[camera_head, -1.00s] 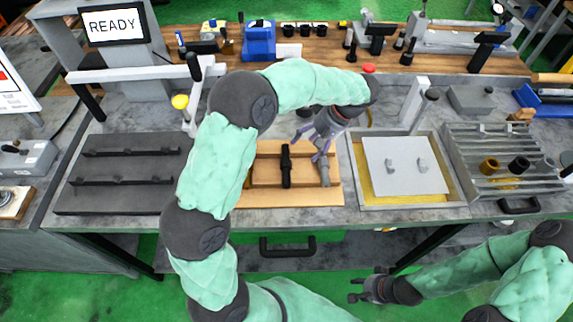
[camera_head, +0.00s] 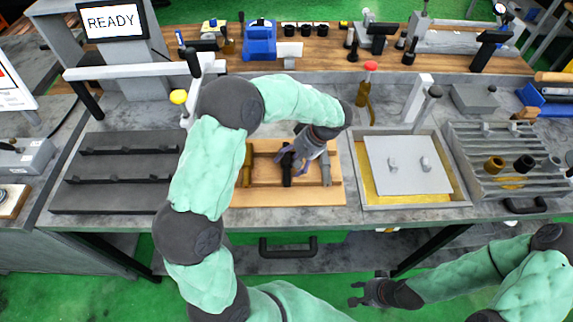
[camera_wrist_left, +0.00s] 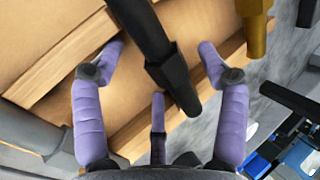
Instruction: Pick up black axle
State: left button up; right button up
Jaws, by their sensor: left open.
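The black axle (camera_head: 287,176) lies in the wooden tray (camera_head: 300,199), between a brass axle (camera_head: 246,166) on its left and a grey axle (camera_head: 325,174) on its right. My left gripper (camera_head: 290,160) is over the far part of the black axle and partly hides it. In the left wrist view the black axle (camera_wrist_left: 165,60) runs between the spread purple fingers of my left gripper (camera_wrist_left: 160,75). The fingers are open, and I see no firm contact. My right gripper (camera_head: 366,292) is empty, low over the floor in front of the bench, with its fingers apart.
A dark rack (camera_head: 120,183) stands left of the tray. A box with a grey lid (camera_head: 405,175) and a slotted metal rack (camera_head: 500,165) stand to the right. A brass piece also shows in the left wrist view (camera_wrist_left: 256,25).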

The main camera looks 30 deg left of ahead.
pick_arm(q)
jog(key=shift+r, duration=0.1)
grip_shut()
